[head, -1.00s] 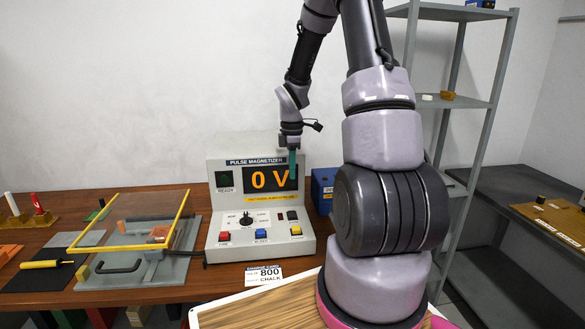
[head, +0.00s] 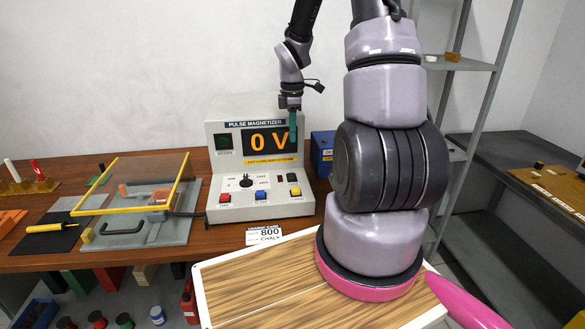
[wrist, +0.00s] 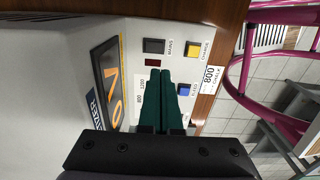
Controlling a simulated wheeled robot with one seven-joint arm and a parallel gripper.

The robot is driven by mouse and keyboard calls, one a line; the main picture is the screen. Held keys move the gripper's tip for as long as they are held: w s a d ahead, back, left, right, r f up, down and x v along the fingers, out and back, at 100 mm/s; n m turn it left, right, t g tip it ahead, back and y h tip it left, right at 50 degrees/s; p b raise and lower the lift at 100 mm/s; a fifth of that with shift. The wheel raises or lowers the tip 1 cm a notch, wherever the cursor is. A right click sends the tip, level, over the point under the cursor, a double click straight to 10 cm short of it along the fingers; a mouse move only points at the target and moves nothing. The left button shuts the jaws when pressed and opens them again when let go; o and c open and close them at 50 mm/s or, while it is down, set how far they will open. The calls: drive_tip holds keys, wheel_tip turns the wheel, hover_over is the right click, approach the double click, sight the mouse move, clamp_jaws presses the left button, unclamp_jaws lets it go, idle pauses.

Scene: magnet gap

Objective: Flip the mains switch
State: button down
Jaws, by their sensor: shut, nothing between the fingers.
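The mains switch is a dark rocker (head: 293,178) at the right of the pulse magnetizer's (head: 228,205) sloping panel. In the wrist view the switch (wrist: 153,46) sits beside the label MAINS, with a small dark red lamp (wrist: 152,63) next to it. My gripper (head: 293,136) has teal fingers pressed together and empty. In the head view it overlaps the right end of the display (head: 262,142), which reads 0 V. In the wrist view the fingertips (wrist: 160,72) point toward the lamp and switch, apart from the switch in the picture. Contact cannot be told.
Red (head: 224,198), blue (head: 260,196) and yellow (head: 296,191) buttons and a black dial (head: 246,181) share the panel. A yellow-framed clear cover (head: 135,185) stands left. A blue box (head: 322,150) stands right. A card (head: 264,234) reads 800 CHALK.

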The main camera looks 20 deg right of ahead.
sight(293, 178)
wheel_tip(293, 178, down, 14)
drive_tip(key=shift+r, duration=0.25)
idle(0.3)
drive_tip(key=shift+s+f, duration=0.1)
drive_tip(key=shift+f, duration=0.1)
drive_tip(key=shift+w+d+r, duration=0.1)
drive_tip(key=shift+w+r, duration=0.05)
drive_tip(key=shift+w, duration=0.25)
drive_tip(key=shift+w+d+r, duration=0.1)
drive_tip(key=shift+w+r, duration=0.05)
drive_tip(key=shift+w, duration=0.25)
